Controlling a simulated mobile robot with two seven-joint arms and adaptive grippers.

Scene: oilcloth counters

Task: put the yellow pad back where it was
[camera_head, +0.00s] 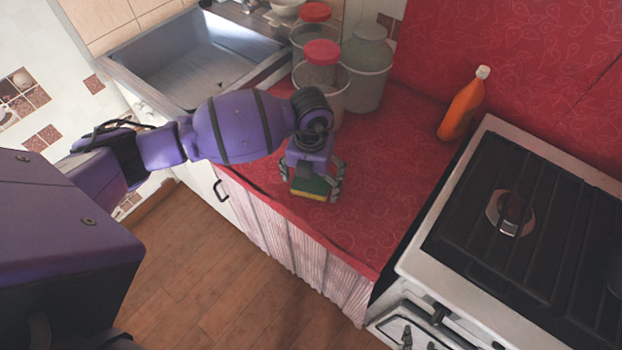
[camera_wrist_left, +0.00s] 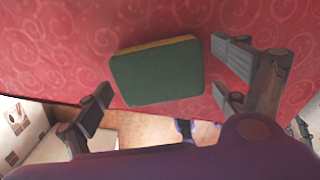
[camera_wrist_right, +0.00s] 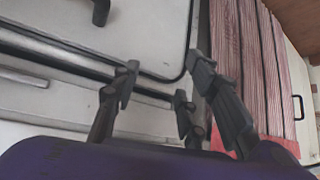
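The yellow pad (camera_head: 311,187) is a sponge with a dark green face and a yellow layer, near the front edge of the red counter (camera_head: 385,205). In the left wrist view the pad (camera_wrist_left: 157,73) shows its green face, with a yellow strip along the far side. My left gripper (camera_head: 313,180) is over the pad with its fingers spread on either side. In the left wrist view small gaps show between fingers and pad. Whether the pad rests on the counter is not clear. My right gripper (camera_wrist_right: 160,88) is open and empty, in front of the stove.
Lidded containers (camera_head: 367,65) stand at the back of the counter, beside the sink (camera_head: 195,75). An orange bottle (camera_head: 463,105) stands by the back wall. The stove (camera_head: 520,220) is at the right. The counter right of the pad is clear.

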